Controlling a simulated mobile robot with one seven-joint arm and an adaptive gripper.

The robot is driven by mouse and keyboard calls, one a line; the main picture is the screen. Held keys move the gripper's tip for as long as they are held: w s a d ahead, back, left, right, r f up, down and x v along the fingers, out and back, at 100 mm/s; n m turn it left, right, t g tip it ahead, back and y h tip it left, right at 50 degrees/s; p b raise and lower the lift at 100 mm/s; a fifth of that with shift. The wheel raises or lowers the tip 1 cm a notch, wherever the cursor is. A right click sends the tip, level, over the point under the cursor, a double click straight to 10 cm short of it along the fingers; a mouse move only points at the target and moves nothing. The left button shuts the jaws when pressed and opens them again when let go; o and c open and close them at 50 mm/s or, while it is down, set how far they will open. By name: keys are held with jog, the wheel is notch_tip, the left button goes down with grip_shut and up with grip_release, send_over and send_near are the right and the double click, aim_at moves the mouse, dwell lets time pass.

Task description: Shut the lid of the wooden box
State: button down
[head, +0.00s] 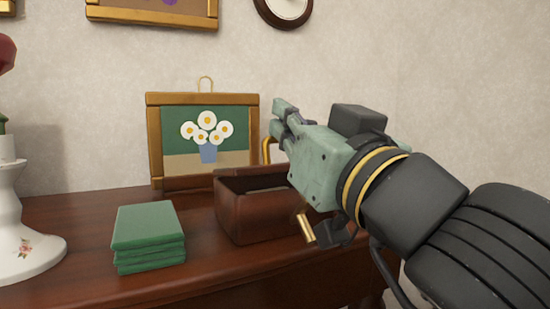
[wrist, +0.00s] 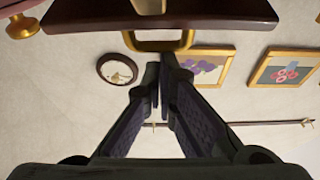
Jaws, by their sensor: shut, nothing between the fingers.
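The wooden box (head: 250,218) is dark reddish brown and stands on the table in the head view. Its top is open at the left, with part of the inside showing. The lid is mostly hidden behind my arm. A gold handle (head: 267,150) shows just left of my gripper (head: 283,115). My gripper is shut and empty, above and behind the box opening, pointing up and left. In the wrist view, a dark wooden panel (wrist: 230,12), likely the lid, crosses the top with a gold handle (wrist: 160,45). The fingertips (wrist: 161,75) appear near that handle; contact is unclear.
Green books (head: 148,235) are stacked left of the box on the table (head: 85,235). A framed daisy picture (head: 153,140) leans against the wall behind. A white floral stand (head: 25,255) is at far left.

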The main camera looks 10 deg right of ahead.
jog(key=f+b, duration=0.1)
jog(key=s+f+t+b, duration=0.1)
jog(key=b, duration=0.1)
jog(key=shift+s+d, duration=0.1)
jog(key=shift+d, duration=0.1)
jog(key=shift+s+f, duration=0.1)
jog(key=shift+f, duration=0.05)
dwell(0.3)
